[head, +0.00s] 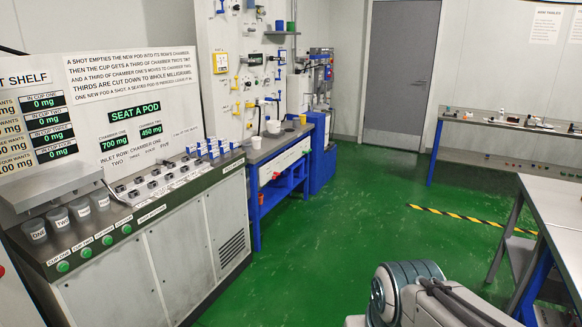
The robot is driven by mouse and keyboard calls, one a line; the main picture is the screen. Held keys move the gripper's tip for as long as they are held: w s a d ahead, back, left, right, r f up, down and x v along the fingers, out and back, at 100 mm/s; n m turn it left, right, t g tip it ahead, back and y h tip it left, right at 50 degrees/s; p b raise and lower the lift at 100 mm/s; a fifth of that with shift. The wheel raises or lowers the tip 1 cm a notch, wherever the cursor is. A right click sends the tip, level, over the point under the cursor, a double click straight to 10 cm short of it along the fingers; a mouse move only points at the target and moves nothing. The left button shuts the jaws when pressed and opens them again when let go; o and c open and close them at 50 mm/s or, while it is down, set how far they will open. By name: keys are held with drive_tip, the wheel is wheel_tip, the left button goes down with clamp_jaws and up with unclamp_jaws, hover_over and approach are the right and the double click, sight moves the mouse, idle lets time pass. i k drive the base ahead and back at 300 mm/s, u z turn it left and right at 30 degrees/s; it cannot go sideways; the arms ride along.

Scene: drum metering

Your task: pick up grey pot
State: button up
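No pot shows clearly enough for me to be sure it is the grey one. A small pale pot (256,142) stands near the front left of the blue-framed bench, and a second pale pot (273,127) stands a little behind it. They look whitish to light grey at this size. Several grey labelled cups, one marked ONE (34,231), stand in a row at the left end of the metering counter. My gripper is out of the picture; only part of my arm shows at the bottom right.
The metering counter (200,240) runs along the left, with white-and-blue pods (214,149) on top. The blue-framed bench (260,165) stands beyond it. A table (555,200) stands at the right and a long bench (500,125) at the back right. The green floor (360,215) between is clear.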

sight(296, 121)
drive_tip(key=z, duration=0.35)
drive_tip(key=i, duration=1.6)
drive_tip(key=z, duration=0.25)
drive_tip(key=i, duration=3.15)
drive_tip(key=u, duration=0.55)
drive_tip(key=i, duration=1.7)
drive_tip(key=u, duration=0.6)
drive_tip(key=i, duration=1)
drive_tip(key=u, duration=0.3)
